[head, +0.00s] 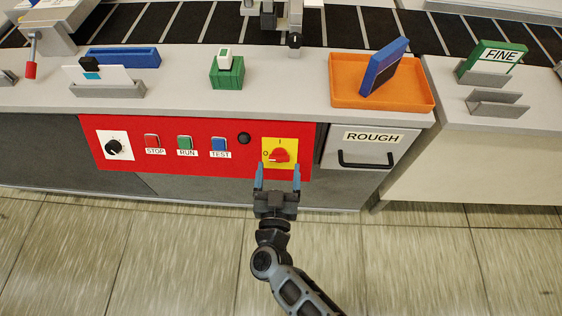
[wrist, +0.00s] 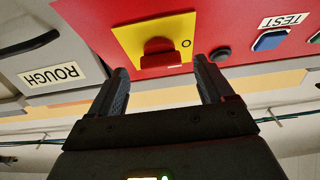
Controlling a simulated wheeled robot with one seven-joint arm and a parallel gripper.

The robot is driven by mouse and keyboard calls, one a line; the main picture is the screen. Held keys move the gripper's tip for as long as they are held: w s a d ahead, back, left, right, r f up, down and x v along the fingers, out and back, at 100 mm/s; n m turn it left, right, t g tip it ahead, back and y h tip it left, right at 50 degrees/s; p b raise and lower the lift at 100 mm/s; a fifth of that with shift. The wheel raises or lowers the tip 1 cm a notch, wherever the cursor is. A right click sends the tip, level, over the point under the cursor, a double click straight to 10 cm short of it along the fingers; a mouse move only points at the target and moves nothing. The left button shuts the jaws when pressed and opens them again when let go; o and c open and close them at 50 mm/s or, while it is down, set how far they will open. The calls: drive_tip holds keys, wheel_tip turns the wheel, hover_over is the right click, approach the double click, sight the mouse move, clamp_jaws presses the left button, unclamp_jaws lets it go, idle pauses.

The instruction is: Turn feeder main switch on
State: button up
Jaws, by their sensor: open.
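The feeder main switch is a red rotary knob (head: 279,155) on a yellow plate (head: 287,144), at the right end of the red control panel (head: 225,135). The plate carries an "O" mark at the knob's left and an "I" mark above it. The knob's handle appears to lie sideways, toward the "O". My gripper (head: 278,178) is open and empty, just in front of and below the switch. In the wrist view the red knob (wrist: 160,55) shows upside down beyond and between the two fingertips (wrist: 160,75), with no visible contact.
Left of the switch are a dark round lamp or button (head: 244,138), TEST (head: 219,144), RUN (head: 185,143) and STOP (head: 152,141) buttons and a black dial (head: 114,146). The ROUGH drawer (head: 367,147) with its protruding handle is at the right. The floor in front is clear.

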sight(279, 157)
drive_tip(key=shift+w, duration=1.4)
drive_tip(key=shift+c, duration=0.3)
drive_tip(key=c, duration=1)
